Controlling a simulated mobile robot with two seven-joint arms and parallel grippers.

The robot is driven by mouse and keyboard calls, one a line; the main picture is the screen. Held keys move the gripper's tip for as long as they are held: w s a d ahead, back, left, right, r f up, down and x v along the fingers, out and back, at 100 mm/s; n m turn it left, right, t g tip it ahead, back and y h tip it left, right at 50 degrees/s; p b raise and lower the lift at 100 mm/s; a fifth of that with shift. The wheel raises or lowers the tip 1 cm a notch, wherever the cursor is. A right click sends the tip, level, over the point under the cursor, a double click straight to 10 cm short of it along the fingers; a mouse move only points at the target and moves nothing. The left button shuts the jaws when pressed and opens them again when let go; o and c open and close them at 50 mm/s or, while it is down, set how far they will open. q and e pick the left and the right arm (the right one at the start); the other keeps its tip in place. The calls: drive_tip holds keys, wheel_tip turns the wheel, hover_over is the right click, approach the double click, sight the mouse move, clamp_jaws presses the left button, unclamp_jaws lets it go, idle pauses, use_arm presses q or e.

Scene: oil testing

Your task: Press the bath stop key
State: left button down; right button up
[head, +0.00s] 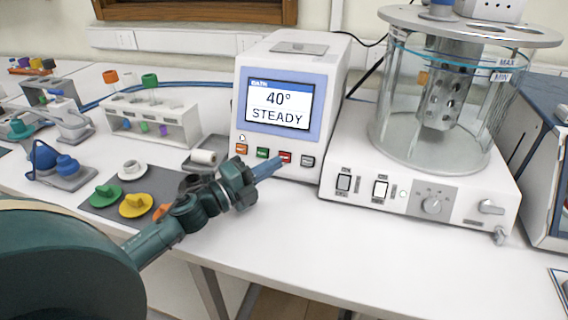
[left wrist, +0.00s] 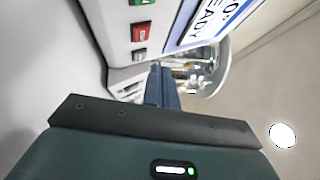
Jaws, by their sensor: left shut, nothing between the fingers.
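The white control box (head: 333,80) has a screen (head: 278,103) reading "40° STEADY". Below it is a row of keys: orange (head: 241,149), green (head: 262,153), red (head: 285,157) and grey (head: 307,161). The key labels are too small to read in the head view. The left wrist view also shows the red key (left wrist: 139,32) and the grey key (left wrist: 139,55). My left gripper (head: 279,163) is shut and empty, its blue fingers just in front of the red key; I cannot tell whether they touch. The fingers also show in the left wrist view (left wrist: 160,80).
A glass bath (head: 400,130) on a white base with switches and a knob stands to the right. A tube rack (head: 150,122), a grey mat (head: 102,208) with coloured caps and a blue-topped device (head: 67,165) lie left. The front table strip is clear.

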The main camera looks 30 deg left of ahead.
sight(289, 154)
use_arm(q)
drive_tip(key=shift+w+a+f+b, duration=0.15)
drive_tip(key=shift+w+f+b, duration=0.1)
drive_tip(key=shift+w, duration=0.3)
drive_tip(key=shift+w+a+f+b, duration=0.15)
drive_tip(key=shift+w+f, duration=0.1)
drive_tip(key=shift+w, duration=0.45)
idle(1.2)
drive_tip(key=shift+w+a+f, duration=0.1)
drive_tip(key=shift+w+f, duration=0.05)
drive_tip(key=shift+w, duration=0.2)
drive_tip(key=shift+w+a+f, duration=0.1)
drive_tip(key=shift+w+f, duration=0.1)
drive_tip(key=shift+w, duration=0.15)
idle(0.6)
drive_tip(key=shift+s+r, duration=0.35)
drive_tip(key=shift+s, duration=0.4)
